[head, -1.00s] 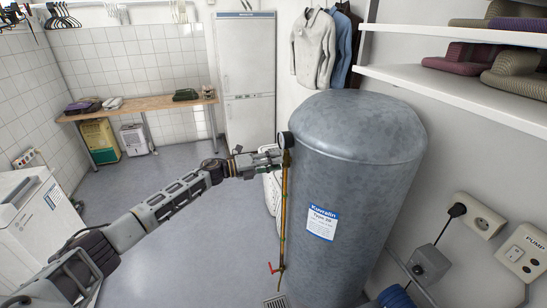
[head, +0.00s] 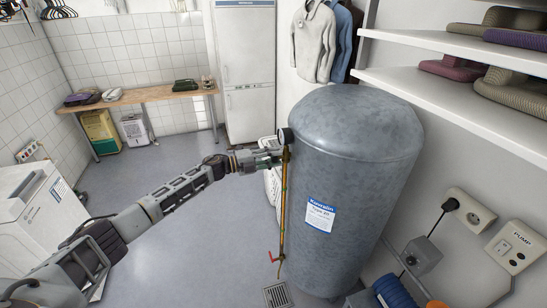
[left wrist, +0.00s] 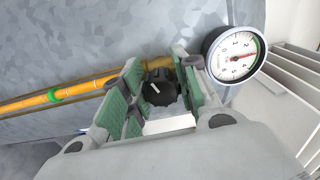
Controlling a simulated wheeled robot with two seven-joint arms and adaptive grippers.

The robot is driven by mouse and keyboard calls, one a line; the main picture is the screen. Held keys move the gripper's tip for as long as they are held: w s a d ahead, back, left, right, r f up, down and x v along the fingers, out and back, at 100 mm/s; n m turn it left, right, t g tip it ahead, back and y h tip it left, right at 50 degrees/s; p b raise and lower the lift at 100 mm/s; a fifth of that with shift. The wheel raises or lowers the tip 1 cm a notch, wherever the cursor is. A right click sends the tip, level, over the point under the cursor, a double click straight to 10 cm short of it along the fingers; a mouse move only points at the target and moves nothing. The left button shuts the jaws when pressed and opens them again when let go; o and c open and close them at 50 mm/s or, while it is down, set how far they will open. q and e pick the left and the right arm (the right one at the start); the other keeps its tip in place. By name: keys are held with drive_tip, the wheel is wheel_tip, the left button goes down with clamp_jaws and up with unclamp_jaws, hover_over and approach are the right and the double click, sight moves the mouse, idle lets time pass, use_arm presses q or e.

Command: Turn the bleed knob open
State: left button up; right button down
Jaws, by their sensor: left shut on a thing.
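The bleed knob (left wrist: 160,88) is a black round knob with a white mark, seen between the fingers in the left wrist view. My left gripper (head: 274,153) reaches the pipe's top from the left, just below the gauge. In the left wrist view its green-padded fingers (left wrist: 157,70) are shut on the knob, one on each side. In the head view the fingers hide the knob. My right gripper is out of view.
A round pressure gauge (left wrist: 234,55) with a red needle is close to the right finger. A red-handled valve (head: 273,258) is at the pipe's lower end, above a floor drain (head: 277,296). White shelves (head: 450,80) and a pump switch (head: 512,248) are right of the tank. The floor at left is open.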

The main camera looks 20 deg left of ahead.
use_arm(q)
drive_tip(key=o, duration=1)
drive_tip(key=shift+w, duration=0.1)
drive_tip(key=shift+v, duration=6.05)
